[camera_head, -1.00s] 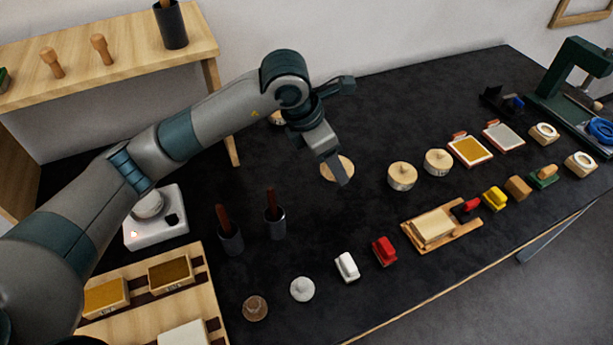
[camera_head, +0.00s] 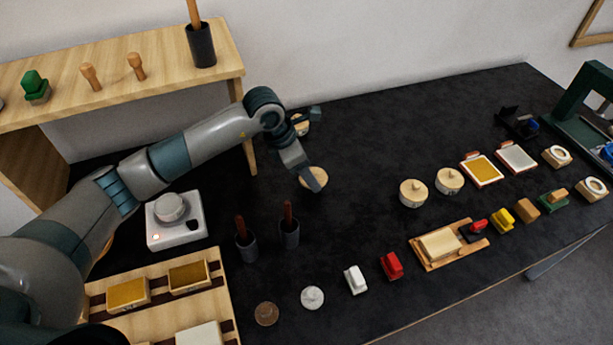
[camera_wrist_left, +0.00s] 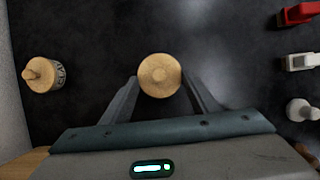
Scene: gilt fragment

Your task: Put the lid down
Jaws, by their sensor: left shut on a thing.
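A round, pale wooden lid (camera_head: 314,178) is at the left gripper's fingers in the head view, above or on the dark table. I cannot tell whether the lid touches the table. A small pot with a knobbed wooden lid (camera_wrist_left: 42,74) stands apart to the left in the wrist view; it is partly behind my gripper in the head view (camera_head: 301,121). My right gripper is out of view.
Two dark cups with brown handles (camera_head: 246,249) (camera_head: 290,235) stand nearer, beside a white device (camera_head: 175,235). A wooden shelf (camera_head: 220,70) rises at the back left. The dark table between lid and pots is clear.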

